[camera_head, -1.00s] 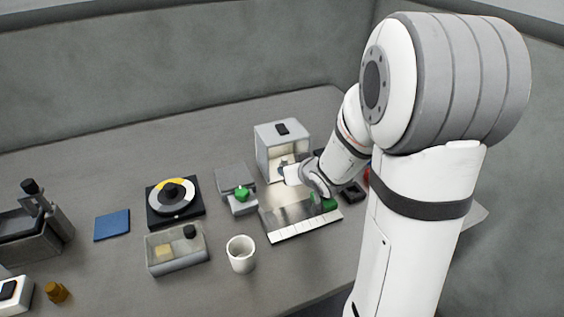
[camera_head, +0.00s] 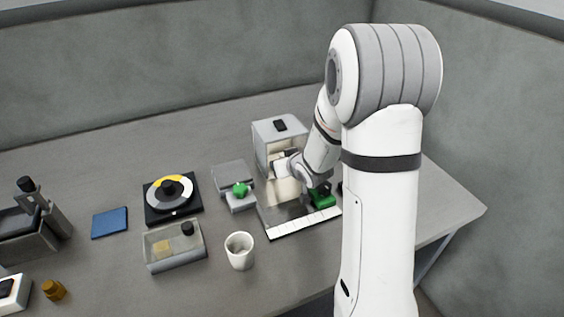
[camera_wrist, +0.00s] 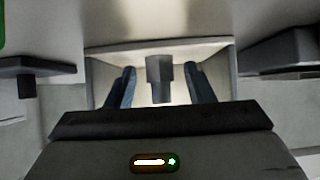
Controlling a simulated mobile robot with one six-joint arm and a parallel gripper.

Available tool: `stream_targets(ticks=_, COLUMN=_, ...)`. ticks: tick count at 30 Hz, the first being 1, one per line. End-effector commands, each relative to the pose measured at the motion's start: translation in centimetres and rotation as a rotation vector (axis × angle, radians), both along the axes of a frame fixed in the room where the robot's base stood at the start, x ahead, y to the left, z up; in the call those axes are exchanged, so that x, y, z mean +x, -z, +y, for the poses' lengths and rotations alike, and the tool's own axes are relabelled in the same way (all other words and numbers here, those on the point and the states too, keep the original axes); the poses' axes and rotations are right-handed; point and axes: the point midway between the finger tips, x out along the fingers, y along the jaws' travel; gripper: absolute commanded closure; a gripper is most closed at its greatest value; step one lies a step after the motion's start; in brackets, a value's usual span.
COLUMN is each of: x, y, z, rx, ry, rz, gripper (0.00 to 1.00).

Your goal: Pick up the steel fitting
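The steel fitting (camera_wrist: 160,78) is a grey stepped piece inside the pale open-fronted box (camera_wrist: 170,45) in the wrist view. My gripper (camera_wrist: 163,85) is open, with one dark bluish finger on each side of the fitting. A gap shows between each finger and the fitting, so they look apart. In the head view the box (camera_head: 279,132) stands at the back of the table, and my gripper (camera_head: 285,167) is at its open front. The fitting is not distinguishable there, as my gripper and arm cover that spot.
A metal plate (camera_head: 282,207) with a white scale edge and a green part (camera_head: 322,201) lie in front of the box. Left are a grey unit with a green knob (camera_head: 240,188), a reel (camera_head: 168,190), a clear tray (camera_head: 172,262) and a white cup (camera_head: 239,251).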

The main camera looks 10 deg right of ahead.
Motion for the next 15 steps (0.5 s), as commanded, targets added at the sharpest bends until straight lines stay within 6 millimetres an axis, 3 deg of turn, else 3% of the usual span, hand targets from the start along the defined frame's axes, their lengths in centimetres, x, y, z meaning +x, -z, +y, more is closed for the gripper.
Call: stream_targets(ticks=15, x=-0.03, y=-0.02, z=0.08, rx=0.0, ry=-0.001, rz=0.0, gripper=0.95)
